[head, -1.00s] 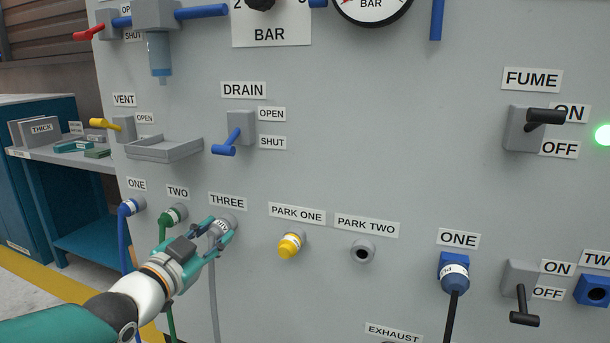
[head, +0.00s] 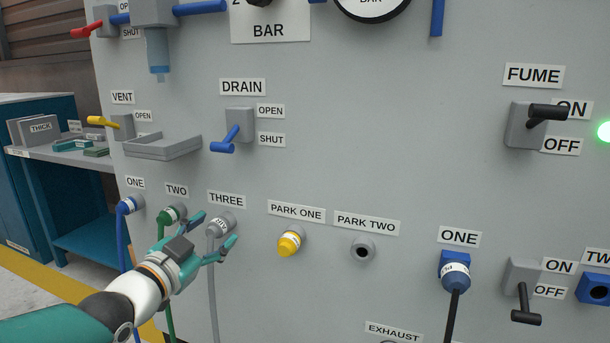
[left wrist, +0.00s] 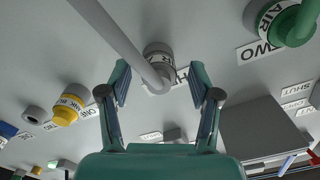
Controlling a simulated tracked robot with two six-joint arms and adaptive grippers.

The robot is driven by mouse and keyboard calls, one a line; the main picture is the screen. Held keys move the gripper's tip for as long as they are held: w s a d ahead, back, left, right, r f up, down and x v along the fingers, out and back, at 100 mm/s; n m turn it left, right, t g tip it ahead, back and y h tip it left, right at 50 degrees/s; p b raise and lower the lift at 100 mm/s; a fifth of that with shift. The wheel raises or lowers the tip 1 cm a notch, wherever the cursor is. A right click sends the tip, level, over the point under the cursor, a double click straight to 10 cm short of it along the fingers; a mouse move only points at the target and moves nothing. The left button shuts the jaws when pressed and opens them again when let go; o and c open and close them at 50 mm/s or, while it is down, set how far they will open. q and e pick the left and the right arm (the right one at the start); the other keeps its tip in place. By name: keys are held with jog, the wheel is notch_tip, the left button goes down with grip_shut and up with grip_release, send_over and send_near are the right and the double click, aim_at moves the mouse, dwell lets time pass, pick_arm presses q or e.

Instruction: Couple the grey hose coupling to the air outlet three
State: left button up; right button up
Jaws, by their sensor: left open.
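The grey hose coupling (head: 217,226) sits on the air outlet under the THREE label, its grey hose (head: 213,290) hanging down. My left gripper (head: 212,237) is open in front of it, with its fingers apart on either side and not closed on it. In the left wrist view the grey coupling (left wrist: 157,68) shows ahead, beyond and between the open fingertips of my left gripper (left wrist: 158,80). The outlet itself is hidden behind the coupling. My right gripper is not in view.
A green coupling (head: 170,215) on outlet TWO is close left of my gripper, and a blue coupling (head: 130,205) is on ONE. A yellow coupling (head: 290,241) is on PARK ONE. PARK TWO (head: 362,250) is empty. A tray (head: 162,147) juts out above.

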aim_at(210, 234)
pick_arm(q)
jog(key=shift+v, duration=1.1)
jog(key=shift+b+v, duration=0.4)
jog(key=shift+v, duration=1.25)
jog(key=v, duration=0.3)
